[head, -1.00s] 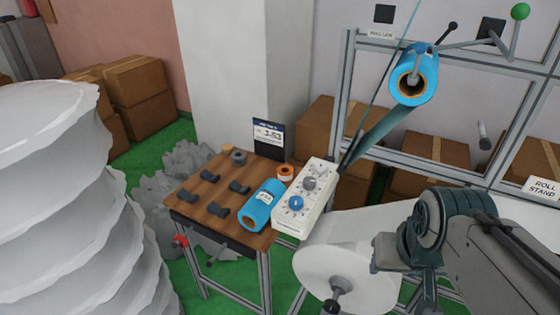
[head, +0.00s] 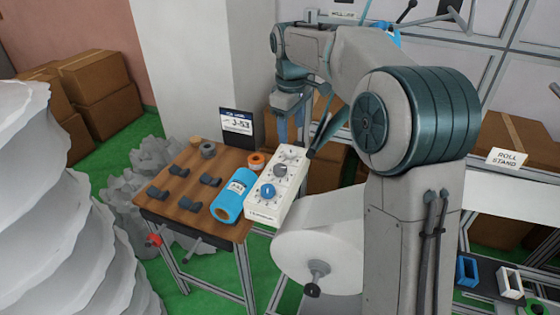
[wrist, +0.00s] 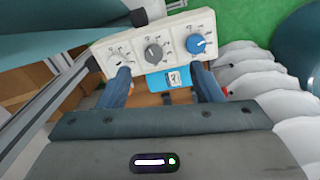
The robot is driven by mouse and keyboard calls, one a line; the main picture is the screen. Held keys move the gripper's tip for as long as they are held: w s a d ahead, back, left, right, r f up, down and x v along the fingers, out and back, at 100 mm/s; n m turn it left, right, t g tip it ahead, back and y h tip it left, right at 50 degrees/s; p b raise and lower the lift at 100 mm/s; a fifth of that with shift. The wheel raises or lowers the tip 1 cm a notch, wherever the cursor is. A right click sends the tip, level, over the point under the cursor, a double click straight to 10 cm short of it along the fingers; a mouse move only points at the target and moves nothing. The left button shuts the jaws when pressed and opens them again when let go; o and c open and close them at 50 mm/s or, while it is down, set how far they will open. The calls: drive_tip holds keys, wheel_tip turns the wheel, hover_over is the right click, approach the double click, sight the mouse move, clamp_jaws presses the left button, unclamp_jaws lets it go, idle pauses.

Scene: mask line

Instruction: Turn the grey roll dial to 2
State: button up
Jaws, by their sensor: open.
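The white control box (head: 262,214) sits at the right end of the wooden table and carries three dials in a row. The grey roll dial (head: 279,170) is in the middle, between a white dial (head: 289,156) and a blue dial (head: 267,190). In the wrist view the grey dial (wrist: 153,51) is beyond the fingertips, near the middle. Its number marks are too small to read. My gripper (head: 291,125) hangs fingers down above the far end of the box. In the wrist view its two blue fingers (wrist: 161,84) are apart with nothing held between them.
A blue roll (head: 229,203) lies left of the box, with an orange tape roll (head: 256,160) behind it. A dark display sign (head: 237,127) stands at the table's back edge. A large white roll (head: 318,245) lies to the right. Several dark clips lie on the table.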

drive_tip(key=n, duration=0.2)
hover_over(280, 167)
wheel_tip(280, 167, down, 3)
drive_tip(key=shift+g, duration=0.4)
wheel_tip(280, 167, down, 14)
drive_tip(key=shift+f+p, duration=0.1)
drive_tip(key=shift+p, duration=0.8)
drive_tip(key=c, duration=1)
